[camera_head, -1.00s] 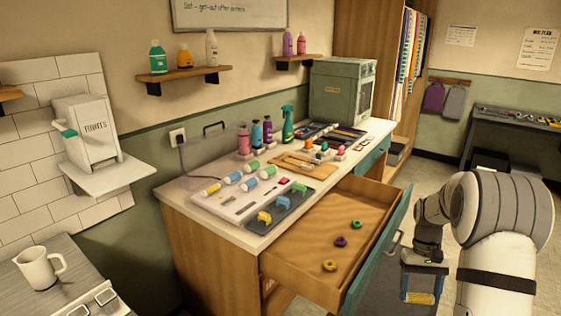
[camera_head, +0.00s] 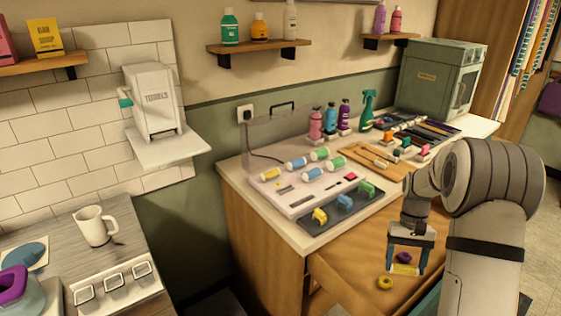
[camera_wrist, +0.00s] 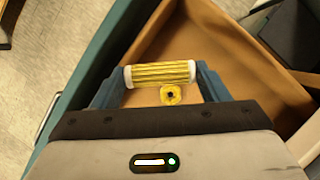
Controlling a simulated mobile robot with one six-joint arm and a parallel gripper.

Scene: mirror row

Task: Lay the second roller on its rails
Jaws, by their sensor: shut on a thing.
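My gripper (camera_head: 405,268) is shut on a yellow ribbed roller with white ends. In the wrist view the roller (camera_wrist: 160,74) lies crosswise between the blue fingertips (camera_wrist: 160,80). In the head view my gripper points down over the open drawer, right of and in front of the roller set. The white roller set (camera_head: 292,205) lies on the counter. A yellow roller (camera_head: 270,174), blue rollers (camera_head: 312,174) and green rollers (camera_head: 336,163) rest on it in two rows. The front-left part of the set is bare. Its rails are too small to make out.
A dark mat (camera_head: 318,230) with yellow, blue and green clips (camera_head: 366,188) lies at the counter's front. The open drawer (camera_head: 345,275) holds a yellow ring (camera_head: 384,283) and a purple ring (camera_head: 403,257). Bottles (camera_head: 316,124) and a green spray bottle (camera_head: 367,112) stand behind.

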